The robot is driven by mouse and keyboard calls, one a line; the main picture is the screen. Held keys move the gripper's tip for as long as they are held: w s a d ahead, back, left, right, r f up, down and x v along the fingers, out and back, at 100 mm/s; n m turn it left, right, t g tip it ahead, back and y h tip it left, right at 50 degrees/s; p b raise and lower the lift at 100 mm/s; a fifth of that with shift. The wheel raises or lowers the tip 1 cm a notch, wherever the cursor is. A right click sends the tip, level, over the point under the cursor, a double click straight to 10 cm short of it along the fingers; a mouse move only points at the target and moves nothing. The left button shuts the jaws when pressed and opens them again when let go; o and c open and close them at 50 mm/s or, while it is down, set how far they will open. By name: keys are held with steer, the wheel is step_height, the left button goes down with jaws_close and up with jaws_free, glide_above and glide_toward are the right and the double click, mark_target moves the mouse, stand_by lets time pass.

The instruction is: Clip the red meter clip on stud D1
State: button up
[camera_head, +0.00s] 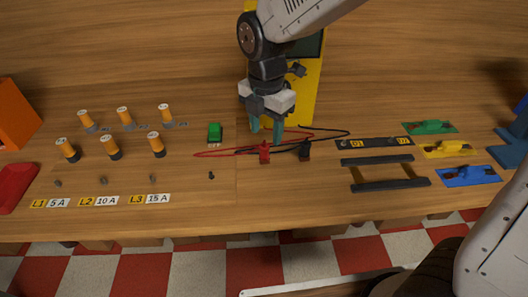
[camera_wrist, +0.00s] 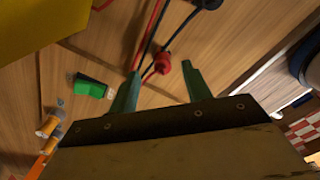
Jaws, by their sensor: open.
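The red meter clip (camera_head: 265,153) lies on the table with a red lead running from it. My gripper (camera_head: 266,130) points down just behind and above it, with its teal fingers apart and nothing held. In the wrist view the red clip (camera_wrist: 163,63) appears between the two spread fingertips (camera_wrist: 160,70); I cannot tell whether they touch it. A black strip with yellow labels (camera_head: 375,143) lies to the right; its left label appears to read D1. Stud D1 itself is too small to make out.
A black clip (camera_head: 305,151) lies right of the red one, their leads crossing. A yellow meter (camera_head: 303,95) stands behind my gripper. A green block (camera_head: 215,132) is to the left. Green, yellow and blue handled plates (camera_head: 468,175) lie right. The front middle is mostly clear.

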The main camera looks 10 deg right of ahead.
mark_target(264, 146)
steer(key=f, duration=0.5)
steer(key=shift+s+a+f, duration=0.2)
steer(key=shift+s+f, duration=0.1)
steer(key=shift+f, duration=0.05)
jaws_close()
